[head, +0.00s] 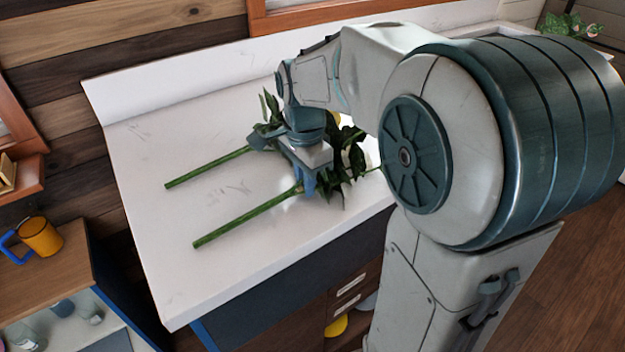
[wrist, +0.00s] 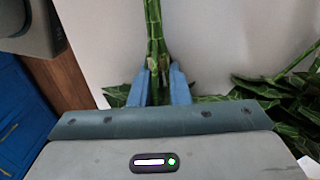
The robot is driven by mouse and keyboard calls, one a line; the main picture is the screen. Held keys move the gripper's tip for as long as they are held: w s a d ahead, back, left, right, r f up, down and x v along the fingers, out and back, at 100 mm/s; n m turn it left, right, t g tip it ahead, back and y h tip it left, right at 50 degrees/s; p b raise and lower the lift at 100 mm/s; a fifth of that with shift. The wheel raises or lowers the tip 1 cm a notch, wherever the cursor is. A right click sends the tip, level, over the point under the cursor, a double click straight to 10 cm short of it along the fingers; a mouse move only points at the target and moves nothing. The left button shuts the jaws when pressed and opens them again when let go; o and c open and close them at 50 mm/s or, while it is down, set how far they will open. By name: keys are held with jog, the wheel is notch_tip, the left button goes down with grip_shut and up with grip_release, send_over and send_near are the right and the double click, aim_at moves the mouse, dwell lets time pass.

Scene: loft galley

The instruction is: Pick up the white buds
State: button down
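Two leafy green stems lie on the white counter, a rear one (head: 208,167) and a front one (head: 245,217). Their leaves (head: 355,155) bunch around and behind my gripper. No white buds can be made out; my arm hides the flower ends. My gripper (head: 308,188) points down at the leafy end of the front stem. In the wrist view its blue fingers (wrist: 158,88) are close together on either side of a green stem (wrist: 154,35), apparently shut on it. More dark leaves (wrist: 285,100) lie to the right there.
The white counter (head: 150,230) is bare left of the stems and has a raised back edge. A lower cabinet with an orange mug (head: 40,237) stands at the left. A yellow patch (head: 334,118) shows behind my wrist, mostly hidden.

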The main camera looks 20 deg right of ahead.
jog(key=shift+r, duration=0.1)
notch_tip(320, 180, up, 4)
jog(key=shift+f, duration=0.1)
jog(key=w+d+r, duration=0.1)
jog(key=d+r, duration=0.1)
jog(key=d, duration=0.1)
jog(key=w+d+r, duration=0.1)
jog(key=d+r, duration=0.1)
jog(key=d, duration=0.2)
jog(key=w+d+r, duration=0.2)
jog(key=d+r, duration=0.1)
jog(key=d, duration=0.1)
jog(key=shift+w, duration=0.1)
dwell(0.4)
